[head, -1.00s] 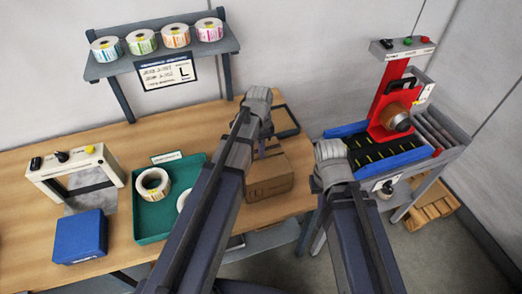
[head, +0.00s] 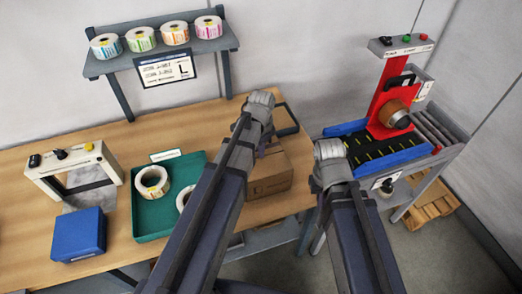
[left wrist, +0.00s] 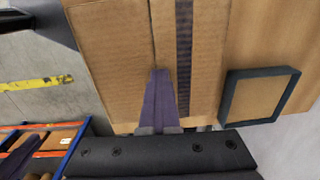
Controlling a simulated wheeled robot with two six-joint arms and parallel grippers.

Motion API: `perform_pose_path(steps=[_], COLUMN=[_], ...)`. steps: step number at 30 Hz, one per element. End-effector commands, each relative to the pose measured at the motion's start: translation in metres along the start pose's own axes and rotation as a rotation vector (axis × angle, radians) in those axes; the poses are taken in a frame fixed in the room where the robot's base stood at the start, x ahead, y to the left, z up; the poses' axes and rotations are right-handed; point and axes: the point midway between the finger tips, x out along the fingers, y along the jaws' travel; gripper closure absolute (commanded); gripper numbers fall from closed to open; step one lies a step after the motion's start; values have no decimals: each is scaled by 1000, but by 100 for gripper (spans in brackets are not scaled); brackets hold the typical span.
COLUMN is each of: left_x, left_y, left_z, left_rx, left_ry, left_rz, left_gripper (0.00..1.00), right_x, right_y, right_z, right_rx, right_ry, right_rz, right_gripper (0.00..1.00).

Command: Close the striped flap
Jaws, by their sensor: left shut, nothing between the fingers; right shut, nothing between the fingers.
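A cardboard box (head: 270,180) stands on the table, partly hidden behind my left arm in the head view. In the left wrist view its top fills the middle. A plain panel (left wrist: 112,50) lies on the left, and the striped flap (left wrist: 205,60), with a dark band along it, lies beside it across a narrow seam. The flap looks roughly flat. My left gripper (left wrist: 162,74) is shut and empty, its purple fingers over the box top near the seam. I cannot tell whether the tips touch. My right gripper is hidden in the head view.
A black square frame (left wrist: 224,100) lies on the table beside the box. A green tray (head: 140,222) with label rolls stands left of it, near a blue box (head: 78,235). The red rewinder (head: 385,95) stands at the right, near my right arm.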

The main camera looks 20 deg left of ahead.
Motion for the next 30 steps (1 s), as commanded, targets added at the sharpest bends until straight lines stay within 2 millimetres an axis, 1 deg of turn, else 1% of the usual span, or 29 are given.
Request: perform_pose_path(steps=[1, 11, 20, 26, 30], left_x=[4, -11, -15, -28, -44], left_y=[7, 5, 4, 5, 7], left_z=[2, 2, 1, -1, -4], left_rx=[1, 1, 1, 1, 1], left_ry=[-4, -3, -3, -3, -3], left_rz=[16, 13, 10, 10, 11], left_gripper=[100, 100, 100, 100, 100], right_x=[4, -11, -15, -28, -44], right_y=[0, 1, 1, 3, 4], right_z=[0, 1, 1, 2, 2], right_rx=[0, 0, -1, -1, -1], right_ry=[0, 0, 0, 0, 0], right_rz=[0, 0, 0, 0, 0], right_gripper=[100, 100, 100, 100, 100])
